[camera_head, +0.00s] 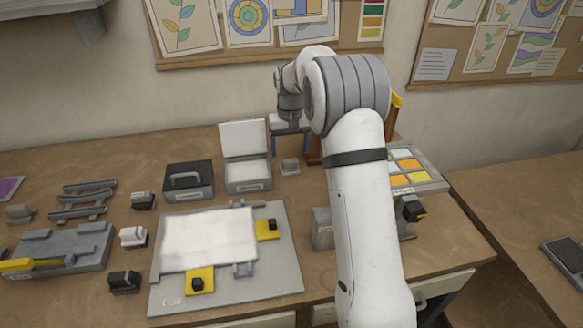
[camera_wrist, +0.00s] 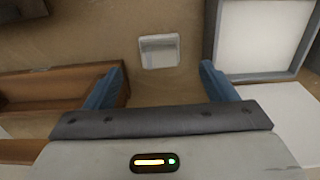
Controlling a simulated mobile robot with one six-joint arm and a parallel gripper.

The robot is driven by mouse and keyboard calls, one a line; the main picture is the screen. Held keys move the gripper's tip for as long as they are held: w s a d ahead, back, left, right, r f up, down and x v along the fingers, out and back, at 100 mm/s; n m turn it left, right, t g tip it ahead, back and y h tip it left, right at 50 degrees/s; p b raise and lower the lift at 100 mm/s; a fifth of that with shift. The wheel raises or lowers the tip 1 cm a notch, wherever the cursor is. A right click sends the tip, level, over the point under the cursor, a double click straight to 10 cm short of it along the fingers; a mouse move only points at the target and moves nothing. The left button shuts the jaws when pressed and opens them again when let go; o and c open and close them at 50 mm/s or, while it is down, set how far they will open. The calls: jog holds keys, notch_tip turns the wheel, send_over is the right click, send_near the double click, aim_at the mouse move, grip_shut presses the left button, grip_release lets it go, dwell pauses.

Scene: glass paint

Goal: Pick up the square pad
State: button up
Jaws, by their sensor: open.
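A small pale square block with a grey rim (camera_wrist: 159,50), which looks like the square pad, lies flat on the table in the wrist view. In the head view it is the small grey block (camera_head: 289,167) just right of the open white box. My gripper (camera_wrist: 163,80) is open and empty, its two blue fingers spread wide. The block lies ahead of the fingertips, roughly centred between them and apart from them. In the head view my gripper (camera_head: 290,143) hangs behind the block, near the wall side of the table.
The open white box (camera_head: 248,174) stands close beside the block; its edge (camera_wrist: 212,35) is near one finger. A brown wooden holder (camera_wrist: 60,82) is near the other finger. A black case (camera_head: 188,180), grey board (camera_head: 280,270) and colour tray (camera_head: 430,180) are farther off.

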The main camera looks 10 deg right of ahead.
aim_at(290, 161)
notch_tip(290, 161, down, 6)
jog(key=shift+s+f+p, duration=0.1)
jog(key=shift+s+p, duration=0.05)
jog(key=shift+p, duration=0.35)
jog(key=shift+c, duration=0.5)
jog(key=c, duration=1)
jog(key=shift+r, duration=0.2)
jog(key=shift+c, duration=0.2)
notch_tip(290, 161, up, 18)
jog(key=b, duration=0.1)
jog(key=shift+f, duration=0.1)
jog(key=o, duration=0.5)
jog(key=c, duration=0.3)
